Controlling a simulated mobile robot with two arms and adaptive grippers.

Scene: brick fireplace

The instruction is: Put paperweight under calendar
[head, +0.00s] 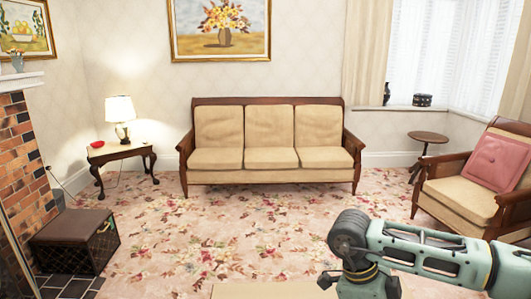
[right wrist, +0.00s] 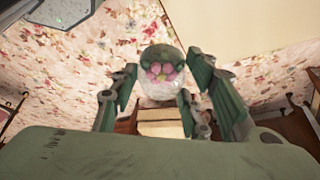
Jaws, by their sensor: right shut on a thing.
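The paperweight (right wrist: 160,68), a clear glass ball with pink and green inside, is in the right wrist view. My right gripper (right wrist: 158,84) is shut on it, with fingers on both sides. In the head view my right arm reaches in from the right, and the wrist end is low in the picture; the paperweight is not visible there. My left gripper is in neither view. I cannot make out a calendar in either view.
A tan surface (head: 255,291) shows at the bottom edge. Beyond are a sofa (head: 270,157), a side table (head: 120,150) with a lamp (head: 120,109), an armchair (head: 455,198), a round table (head: 428,136) and a dark box (head: 75,236). The floral carpet between is clear.

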